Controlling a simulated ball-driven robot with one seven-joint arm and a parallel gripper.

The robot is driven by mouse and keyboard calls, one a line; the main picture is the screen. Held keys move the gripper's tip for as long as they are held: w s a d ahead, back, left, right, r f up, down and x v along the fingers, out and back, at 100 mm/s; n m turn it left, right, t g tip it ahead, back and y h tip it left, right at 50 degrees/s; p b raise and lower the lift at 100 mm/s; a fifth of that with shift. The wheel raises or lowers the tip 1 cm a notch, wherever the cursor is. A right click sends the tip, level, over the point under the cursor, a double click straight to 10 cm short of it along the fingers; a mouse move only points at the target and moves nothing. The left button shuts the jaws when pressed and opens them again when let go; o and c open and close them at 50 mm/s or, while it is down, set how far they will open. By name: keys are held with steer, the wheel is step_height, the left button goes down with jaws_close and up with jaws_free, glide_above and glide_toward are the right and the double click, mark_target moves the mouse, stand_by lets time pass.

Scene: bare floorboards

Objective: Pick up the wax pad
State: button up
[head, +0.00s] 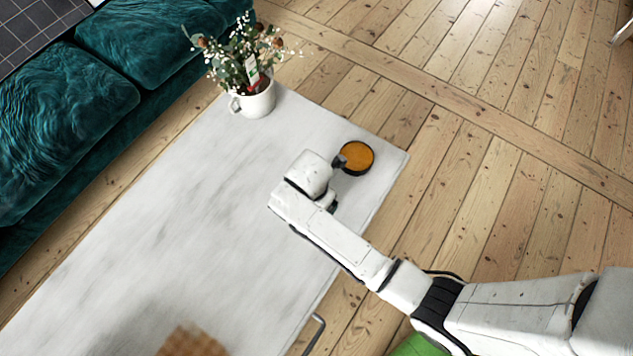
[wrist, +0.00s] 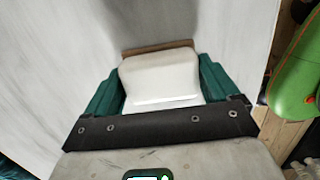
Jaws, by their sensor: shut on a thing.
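The wax pad (head: 357,157) appears to be the round orange-brown disc with a dark rim, over the right part of the pale table in the head view. My gripper (head: 340,161) is at its left edge, its dark tip touching the disc and shut on it. I cannot tell whether the disc rests on the table or hangs just above it. In the wrist view, my teal fingers (wrist: 160,82) stand either side of a white block, with a narrow brown edge at its far end. I cannot tell whether that edge is the pad.
The long pale table (head: 180,200) is mostly clear. A white mug of flowers (head: 254,100) stands near its far end. A blurred brown thing (head: 192,343) is at the near edge. A teal sofa (head: 60,120) lies left. A green object (head: 418,346) shows below my arm, beside the table.

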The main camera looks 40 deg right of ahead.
steer(key=shift+r, duration=0.45)
step_height(320, 180, up, 2)
steer(key=shift+r+p, duration=0.1)
steer(key=shift+p, duration=0.4)
steer(key=s+d+r+p, duration=0.3)
steer(key=s+d+r, duration=0.1)
steer(key=s+r, duration=0.6)
steer(key=s, duration=0.3)
steer(key=shift+s+d+p, duration=0.15)
steer(key=shift+d+p, duration=0.05)
steer(key=shift+p, duration=0.1)
steer(key=o, duration=0.6)
steer(key=c, duration=0.4)
steer(key=shift+o, duration=0.2)
